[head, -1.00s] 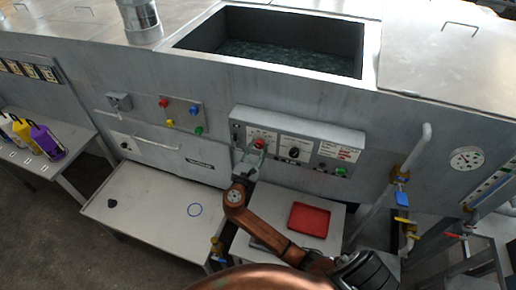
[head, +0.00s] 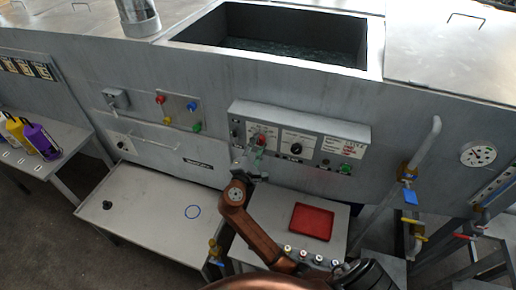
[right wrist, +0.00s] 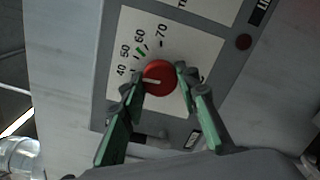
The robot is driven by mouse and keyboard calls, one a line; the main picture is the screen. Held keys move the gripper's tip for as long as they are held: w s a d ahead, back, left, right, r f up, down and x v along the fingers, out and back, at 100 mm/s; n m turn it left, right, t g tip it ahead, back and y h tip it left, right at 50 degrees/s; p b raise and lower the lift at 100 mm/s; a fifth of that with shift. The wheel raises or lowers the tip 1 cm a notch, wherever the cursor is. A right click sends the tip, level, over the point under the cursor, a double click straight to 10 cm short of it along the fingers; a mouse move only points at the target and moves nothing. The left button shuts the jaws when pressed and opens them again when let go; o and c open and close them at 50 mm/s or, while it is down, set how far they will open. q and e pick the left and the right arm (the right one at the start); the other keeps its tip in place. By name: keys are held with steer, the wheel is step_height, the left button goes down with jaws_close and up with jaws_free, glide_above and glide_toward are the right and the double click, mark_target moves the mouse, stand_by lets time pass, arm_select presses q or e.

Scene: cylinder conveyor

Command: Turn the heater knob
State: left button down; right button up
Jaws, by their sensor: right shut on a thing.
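The heater knob is a red round knob with a white pointer line (right wrist: 159,79), on a white dial plate (right wrist: 128,66) marked 40, 50, 60 and 70, with a green mark near 60. In the head view the red knob (head: 261,139) sits at the left of the grey control panel (head: 318,150). My right gripper (right wrist: 158,84) is shut on the knob, one green finger on each side of it. In the head view my right gripper (head: 255,150) covers part of the dial. The pointer line points toward the left, below the 40. My left gripper is not in view.
A black knob (head: 295,148) and a green button (head: 345,169) are on the same panel. Below stand a table with a red tray (head: 312,222) and a wider table (head: 150,215). Pipes with a blue-handled valve (head: 410,197) are at the right. The tank (head: 275,35) is above.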

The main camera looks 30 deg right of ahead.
steer(key=m+b, duration=0.1)
steer(key=m, duration=0.1)
steer(key=m+b, duration=0.1)
steer(key=b, duration=0.1)
steer(key=shift+f+m, duration=0.2)
steer(key=shift+m, duration=0.2)
steer(key=shift+r+m+b, duration=0.15)
steer(key=shift+m+b, duration=1.4)
steer(key=shift+m, duration=0.25)
steer(key=o, duration=1.2)
steer(key=shift+c, duration=0.2)
